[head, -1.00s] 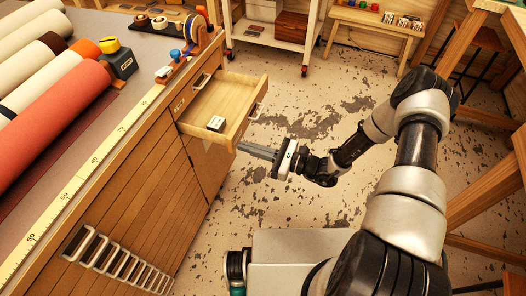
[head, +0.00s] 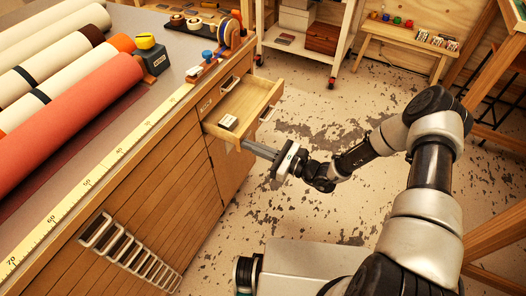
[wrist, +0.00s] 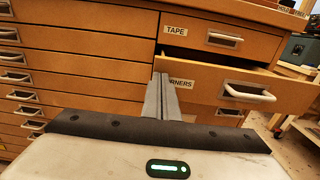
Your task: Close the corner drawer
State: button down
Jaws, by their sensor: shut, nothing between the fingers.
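In the wrist view the fingers (wrist: 161,78) point at the front, left of the handle. They look to be touching it, but the contact is hidden.
A closed drawer labelled TAPE (wrist: 215,36) is above it. Several shut drawers with handles (head: 110,245) fill the cabinet's side. Rolls (head: 70,130) lie on top. The floor (head: 310,210) beside the cabinet is clear. A white shelf cart (head: 305,40) stands beyond.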

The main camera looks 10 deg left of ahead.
aim_at(212, 128)
jog(key=b+x, duration=0.2)
jog(key=x, duration=1.2)
jog(key=shift+a+f, duration=0.1)
jog(key=shift+a, duration=0.3)
jog(key=shift+w+a, duration=0.2)
jog(key=shift+r, duration=0.35)
